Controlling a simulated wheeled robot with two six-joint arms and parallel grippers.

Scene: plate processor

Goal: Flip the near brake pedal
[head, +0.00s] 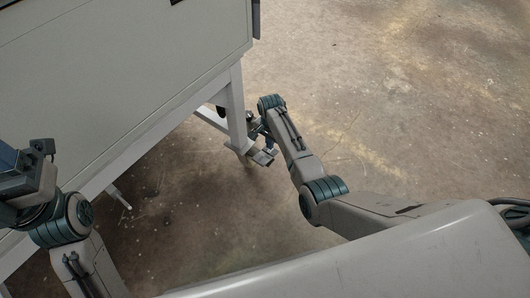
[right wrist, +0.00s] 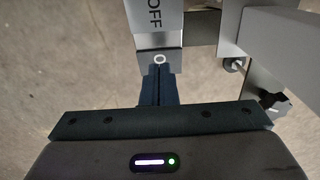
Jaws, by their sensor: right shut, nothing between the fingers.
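The near brake pedal (right wrist: 143,18) shows at the top of the right wrist view as a light grey plate marked "OFF". Its end is darker grey with a small white ring. My right gripper (right wrist: 158,68) is shut and empty. Its dark fingertips are at the ring end of the pedal and overlap its edge in the picture; I cannot tell whether they touch. In the head view my right arm reaches down beside the machine's leg (head: 236,108), where the pedal and gripper are small and hard to separate. My left gripper (head: 40,149) is at the left edge, its fingers unclear.
The large grey machine (head: 120,75) fills the upper left of the head view. In the right wrist view a grey frame bar (right wrist: 285,48) and metal fittings stand close to the right of the fingers. The concrete floor (head: 400,90) to the right is clear.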

